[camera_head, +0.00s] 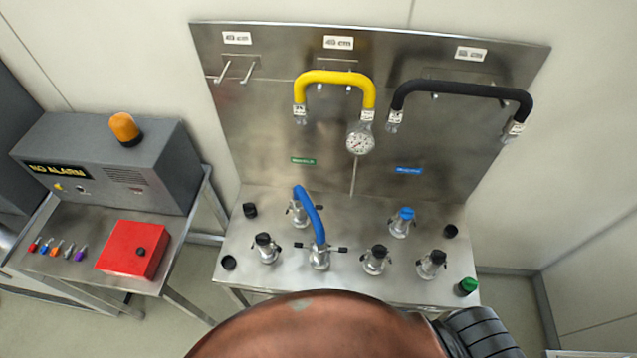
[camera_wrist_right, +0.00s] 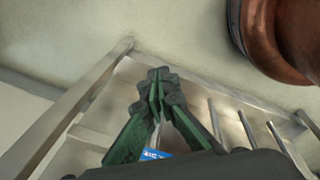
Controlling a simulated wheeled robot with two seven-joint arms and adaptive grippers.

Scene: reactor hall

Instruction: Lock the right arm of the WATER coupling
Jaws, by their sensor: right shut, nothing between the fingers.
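A blue hose (camera_head: 311,213) arches between two metal couplings on the steel bench. Its front coupling (camera_head: 319,259) has black-tipped arms sticking out left and right (camera_head: 342,249); its rear coupling (camera_head: 297,212) is partly hidden by the hose. I cannot read the word WATER on any part. The small green label (camera_head: 303,161) and blue label (camera_head: 408,170) on the back panel are too small to read. My right gripper (camera_wrist_right: 158,84) shows in the right wrist view, green with dark fingertips, shut and empty, over a metal frame below. My left gripper is in no view.
Several capped ports, one blue-capped (camera_head: 402,221), stand on the bench (camera_head: 240,240). A yellow hose (camera_head: 335,78), black hose (camera_head: 462,88) and gauge (camera_head: 361,138) are on the back panel. A side table at left carries a red box (camera_head: 132,249) and alarm unit (camera_head: 115,165).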

